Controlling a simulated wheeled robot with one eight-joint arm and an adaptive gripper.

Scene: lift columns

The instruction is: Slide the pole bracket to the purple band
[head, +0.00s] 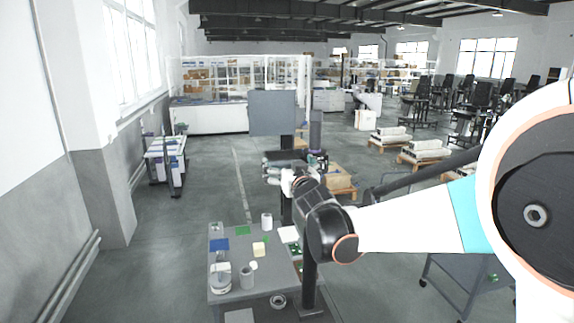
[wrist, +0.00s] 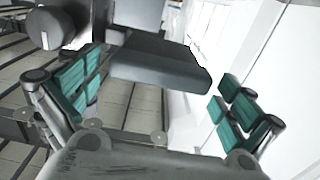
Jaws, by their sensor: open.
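My gripper (wrist: 160,75) is open in the wrist view, with teal-padded fingers at left and right. A dark grey block (wrist: 160,62), which looks like part of the pole bracket, sits between the fingers, with visible room on the right side. In the head view my gripper (head: 284,165) is small and partly hidden by my arm, beside dark parts on a column below a grey panel (head: 272,112). A dark purplish upright piece (head: 316,130) stands right of the panel; I cannot tell whether it is the purple band.
Wooden pallets with boxes (head: 390,136) stand farther back. The floor left of the table is clear.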

